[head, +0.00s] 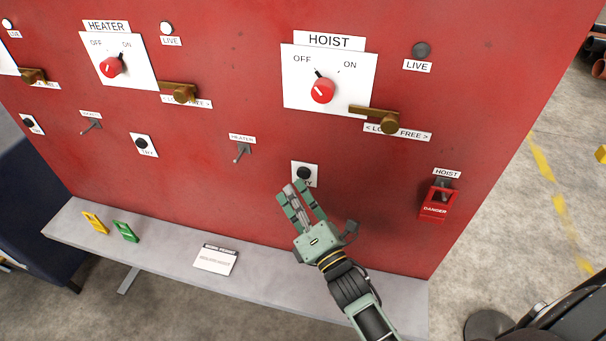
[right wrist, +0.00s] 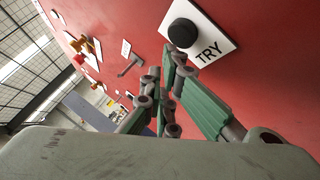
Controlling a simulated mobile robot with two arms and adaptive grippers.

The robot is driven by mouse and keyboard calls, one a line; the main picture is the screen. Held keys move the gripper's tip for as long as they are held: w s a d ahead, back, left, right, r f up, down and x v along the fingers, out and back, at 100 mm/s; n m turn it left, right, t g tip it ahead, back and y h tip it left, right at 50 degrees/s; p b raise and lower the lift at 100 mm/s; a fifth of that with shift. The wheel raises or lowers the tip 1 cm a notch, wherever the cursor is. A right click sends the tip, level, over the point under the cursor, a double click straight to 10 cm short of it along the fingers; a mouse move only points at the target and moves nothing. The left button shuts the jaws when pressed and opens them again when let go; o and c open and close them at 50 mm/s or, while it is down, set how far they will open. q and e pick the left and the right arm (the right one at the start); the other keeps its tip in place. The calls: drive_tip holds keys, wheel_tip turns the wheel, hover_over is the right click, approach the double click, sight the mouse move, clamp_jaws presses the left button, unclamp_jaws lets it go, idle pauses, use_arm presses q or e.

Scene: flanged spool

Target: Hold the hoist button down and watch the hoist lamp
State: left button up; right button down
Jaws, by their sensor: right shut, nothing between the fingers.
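The hoist button is a round black button (head: 304,173) on a white plate under the hoist panel. In the right wrist view the black button (right wrist: 184,32) stands out from its plate, which reads TRY. The hoist lamp (head: 421,49), above a LIVE label, is dark grey and looks unlit. My right gripper (head: 297,188) is shut and empty, its fingertips just below the button and overlapping the plate's lower part. In the right wrist view the fingertips (right wrist: 168,58) are beside the button; I cannot tell whether they touch it. My left gripper is not in view.
The hoist panel has a red knob (head: 322,90) and a brass latch (head: 383,118). A red DANGER piece (head: 437,201) hangs at the right. The grey shelf (head: 270,279) below holds a yellow tag (head: 95,223), a green tag (head: 126,231) and a white card (head: 215,259).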

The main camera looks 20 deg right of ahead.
drive_tip(key=shift+w+d, duration=0.1)
drive_tip(key=shift+w, duration=0.05)
idle(0.8)
drive_tip(key=shift+w+d, duration=0.15)
drive_tip(key=shift+w, duration=0.1)
drive_tip(key=shift+w+d, duration=0.3)
drive_tip(key=shift+w, duration=0.1)
idle(0.7)
drive_tip(key=shift+s, duration=0.1)
idle(2.3)
drive_tip(key=shift+s+a, duration=0.55)
drive_tip(key=shift+s, duration=0.15)
drive_tip(key=s+a, duration=0.1)
drive_tip(key=s, duration=0.1)
drive_tip(key=s+a, duration=0.1)
drive_tip(key=s, duration=0.1)
drive_tip(key=shift+a, duration=0.4)
